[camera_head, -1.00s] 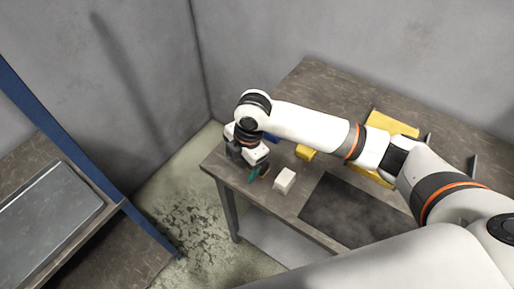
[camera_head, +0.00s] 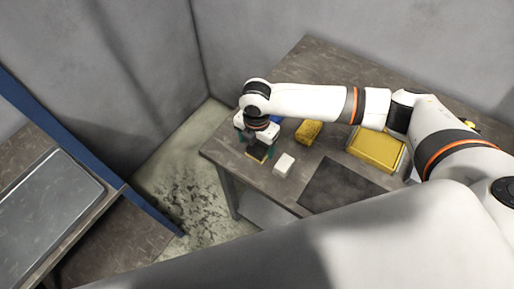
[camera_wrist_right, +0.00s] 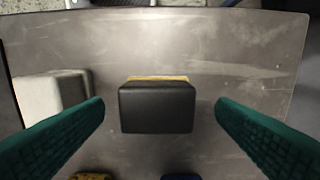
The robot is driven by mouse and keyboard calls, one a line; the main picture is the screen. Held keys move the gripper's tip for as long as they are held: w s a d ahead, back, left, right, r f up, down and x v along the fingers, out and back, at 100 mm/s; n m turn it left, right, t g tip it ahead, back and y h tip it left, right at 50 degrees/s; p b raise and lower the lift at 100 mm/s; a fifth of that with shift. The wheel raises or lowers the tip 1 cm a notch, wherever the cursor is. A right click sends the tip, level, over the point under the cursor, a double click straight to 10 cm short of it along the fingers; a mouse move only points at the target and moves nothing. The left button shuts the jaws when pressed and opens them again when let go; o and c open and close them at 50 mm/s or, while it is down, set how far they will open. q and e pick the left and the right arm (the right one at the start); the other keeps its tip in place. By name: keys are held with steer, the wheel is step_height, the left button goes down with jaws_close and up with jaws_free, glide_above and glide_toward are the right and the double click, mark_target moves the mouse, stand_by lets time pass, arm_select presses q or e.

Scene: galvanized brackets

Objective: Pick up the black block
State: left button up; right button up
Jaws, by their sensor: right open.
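The black block (camera_wrist_right: 157,108) lies on the table in the right wrist view, with a thin yellow strip along its far edge. My right gripper (camera_wrist_right: 160,106) is open, with one green finger on each side of the block and a clear gap to both. In the head view the right gripper (camera_head: 259,155) points down at the near left corner of the table. There the block is mostly hidden by the gripper and cannot be made out clearly. My left gripper is not in view.
A white block (camera_head: 284,165) stands just right of the gripper; it also shows in the wrist view (camera_wrist_right: 48,98), close to one finger. A yellow block (camera_head: 308,132), a blue object (camera_head: 276,118) and a yellow-filled tray (camera_head: 376,150) lie farther back. A dark mat (camera_head: 340,188) lies right.

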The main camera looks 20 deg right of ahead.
mark_target(257, 148)
steer(key=shift+s+f, duration=0.2)
steer(key=shift+f, duration=1.3)
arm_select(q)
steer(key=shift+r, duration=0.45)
arm_select(e)
steer(key=shift+c, duration=0.6)
steer(key=c, duration=1)
step_height(257, 148, up, 10)
steer(key=shift+r+b, duration=0.1)
steer(key=shift+b, duration=0.65)
steer(key=shift+c, duration=0.2)
steer(key=o, duration=0.4)
steer(key=shift+w, duration=0.1)
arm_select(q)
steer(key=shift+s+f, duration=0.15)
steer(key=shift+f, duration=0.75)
arm_select(e)
steer(key=shift+c, duration=1)
